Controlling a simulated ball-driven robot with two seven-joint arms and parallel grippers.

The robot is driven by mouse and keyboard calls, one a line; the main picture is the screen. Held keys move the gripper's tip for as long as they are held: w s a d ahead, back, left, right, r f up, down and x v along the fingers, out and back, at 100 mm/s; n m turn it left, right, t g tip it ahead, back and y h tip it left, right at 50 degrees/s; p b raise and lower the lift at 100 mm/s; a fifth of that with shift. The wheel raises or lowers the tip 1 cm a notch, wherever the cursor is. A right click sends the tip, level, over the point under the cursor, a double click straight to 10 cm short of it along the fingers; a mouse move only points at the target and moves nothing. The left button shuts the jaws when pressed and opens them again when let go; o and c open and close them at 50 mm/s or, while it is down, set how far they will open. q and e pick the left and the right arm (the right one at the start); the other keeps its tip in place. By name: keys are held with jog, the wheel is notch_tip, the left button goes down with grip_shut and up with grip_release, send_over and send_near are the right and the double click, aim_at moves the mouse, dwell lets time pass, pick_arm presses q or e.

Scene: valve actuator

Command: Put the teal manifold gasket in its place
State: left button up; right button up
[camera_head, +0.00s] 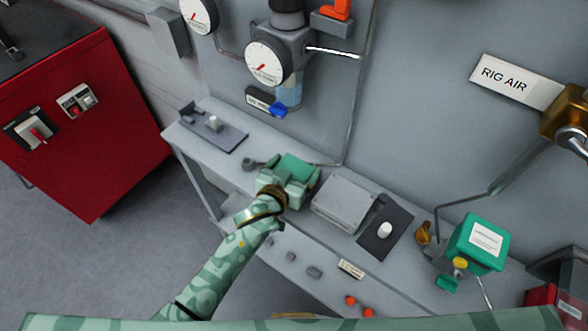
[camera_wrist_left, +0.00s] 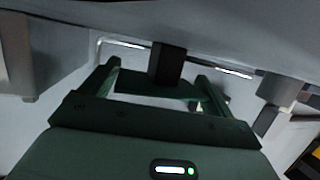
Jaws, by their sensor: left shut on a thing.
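My left gripper (camera_head: 291,168) is over the grey bench beside the wall panel, and its teal housing hides its fingertips in the head view. In the left wrist view its two fingers (camera_wrist_left: 158,78) stand apart with a thin dark green plate between them, which looks like the teal manifold gasket (camera_wrist_left: 150,87). The gripper is shut on it. The plate is dim and its outline is partly hidden. A dark square block (camera_wrist_left: 167,62) shows just beyond it; I cannot tell whether they touch. I cannot make out the gasket's place. My right gripper is out of view.
On the grey bench (camera_head: 178,136), a grey box (camera_head: 343,202) and a dark plate with a white knob (camera_head: 372,243) are right of the gripper. Another dark plate (camera_head: 228,138) lies left. A green actuator (camera_head: 466,232) stands far right. A gauge (camera_head: 267,63) hangs above.

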pick_arm(q)
jog(key=shift+f, duration=0.2)
jog(key=o, duration=0.7)
jog(key=shift+o, duration=0.2)
